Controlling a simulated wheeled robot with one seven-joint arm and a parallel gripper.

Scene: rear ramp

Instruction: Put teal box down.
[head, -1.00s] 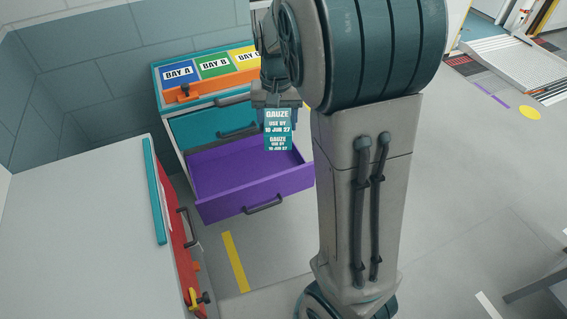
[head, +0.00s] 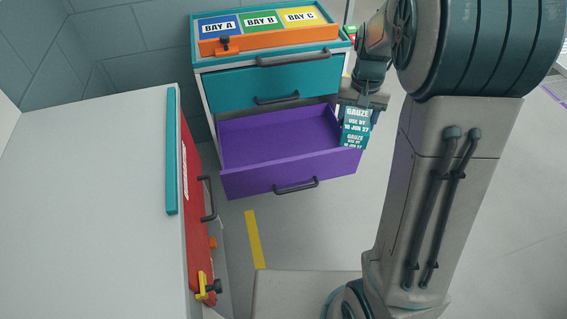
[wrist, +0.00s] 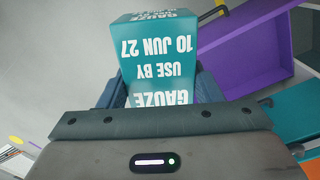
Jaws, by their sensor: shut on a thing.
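The teal box (head: 356,127) is labelled "GAUZE USE BY 10 JUN 27". It hangs below my gripper (head: 362,98), at the right end of the open purple drawer (head: 267,178) in the head view. My gripper is shut on the box. In the wrist view the teal box (wrist: 158,50) fills the upper middle, upright label reading upside down, with the purple drawer (wrist: 245,50) to its right. The drawer looks empty. Whether the box is over the drawer or just beside it I cannot tell.
The drawer unit has a closed teal drawer (head: 262,88) and a top tray (head: 270,42) marked BAY A, BAY B and BAY C. A grey-topped red cabinet (head: 100,200) stands at the left. A yellow strip (head: 254,238) marks the floor in front.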

